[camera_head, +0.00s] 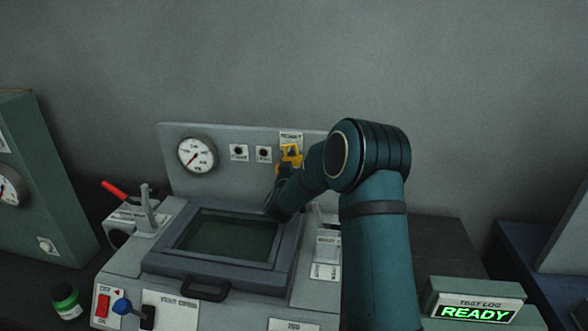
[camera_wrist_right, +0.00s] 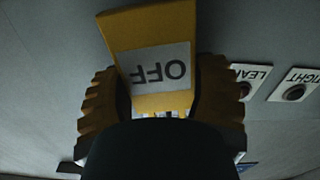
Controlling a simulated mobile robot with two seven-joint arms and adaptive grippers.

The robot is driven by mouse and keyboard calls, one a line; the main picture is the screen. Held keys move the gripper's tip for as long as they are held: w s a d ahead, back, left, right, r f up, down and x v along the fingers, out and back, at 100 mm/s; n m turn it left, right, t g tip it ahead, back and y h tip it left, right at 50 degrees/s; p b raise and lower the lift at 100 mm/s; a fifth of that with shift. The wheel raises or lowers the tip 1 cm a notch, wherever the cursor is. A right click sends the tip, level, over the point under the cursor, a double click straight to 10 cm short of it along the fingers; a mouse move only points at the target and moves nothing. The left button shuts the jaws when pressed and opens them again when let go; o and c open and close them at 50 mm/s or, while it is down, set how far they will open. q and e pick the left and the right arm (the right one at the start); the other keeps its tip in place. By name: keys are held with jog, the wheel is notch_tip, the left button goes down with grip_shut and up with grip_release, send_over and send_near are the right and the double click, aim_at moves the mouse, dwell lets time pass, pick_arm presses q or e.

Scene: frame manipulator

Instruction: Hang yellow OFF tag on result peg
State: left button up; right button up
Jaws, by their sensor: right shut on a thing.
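The yellow OFF tag (camera_head: 291,151) is at the upright back panel of the machine, just below a small white label (camera_head: 291,137) whose lettering I cannot read surely. My right gripper (camera_head: 288,166) is shut on the tag. In the right wrist view the tag (camera_wrist_right: 150,30) stands between the two ribbed fingers, its OFF lettering upside down in the picture. The result peg cannot be made out; the tag and gripper cover that spot. I cannot tell whether the tag touches a peg. My left gripper is not in view.
Left of the tag, the panel carries two small plates with dark round centres (camera_head: 264,154) (camera_head: 239,152) and a dial gauge (camera_head: 197,155). A framed lid with a dark window (camera_head: 228,237) lies below. A TEST LOG box (camera_head: 475,305) showing READY stands at lower right.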

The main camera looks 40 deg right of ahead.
dwell(0.4)
jog(key=o, duration=1.1)
jog(key=v, duration=1.2)
